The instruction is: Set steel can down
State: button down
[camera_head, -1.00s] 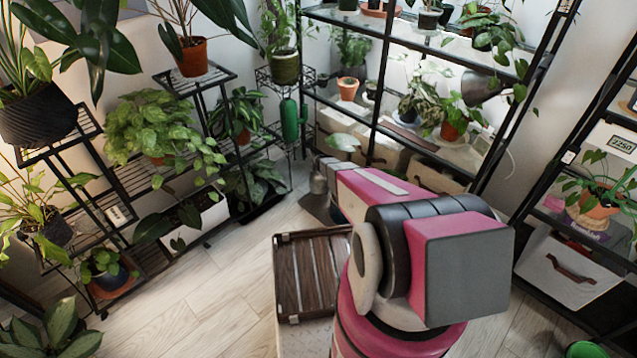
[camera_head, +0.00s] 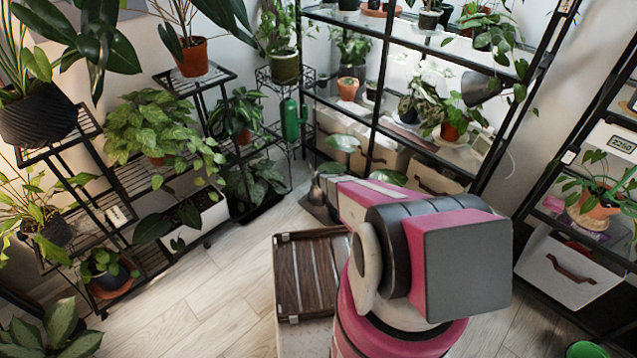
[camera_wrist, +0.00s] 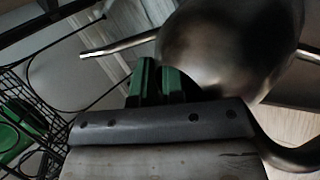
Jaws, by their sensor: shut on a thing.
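The steel can (camera_wrist: 230,45) fills the upper right of the wrist view, with its rounded metal body close to the camera. A thin metal spout (camera_wrist: 120,46) reaches left, and a curved metal handle (camera_wrist: 290,155) shows at lower right. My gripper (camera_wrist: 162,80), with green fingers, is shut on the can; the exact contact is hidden. In the head view only a small part of the can (camera_head: 318,190) shows beyond the end of my arm, low near the floor. My gripper is hidden there behind my arm.
A wire stand (camera_head: 290,145) with a green object (camera_head: 291,119) stands behind the can. A black shelf unit (camera_head: 383,90) with pots and pale drawers is at back right. A slatted plant stand (camera_head: 135,180) is at left. Pale wood floor (camera_head: 215,295) is clear at front left.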

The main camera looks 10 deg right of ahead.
jog(key=shift+f, duration=0.1)
jog(key=c, duration=1.2)
grip_release()
jog(key=s+r+m+g, duration=0.2)
jog(key=s+r+m, duration=0.4)
jog(key=s+r, duration=0.6)
jog(key=s+r+m+g, duration=0.3)
jog(key=s+r+m, duration=0.4)
jog(key=s+r, duration=0.6)
jog(key=s+r+m+g, duration=0.3)
jog(key=s+r+m, duration=0.4)
jog(key=s+r, duration=0.6)
jog(key=shift+d+r+h, duration=0.15)
jog(key=shift+r, duration=1.4)
jog(key=shift+d+r+h, duration=0.15)
jog(key=shift+r, duration=1.35)
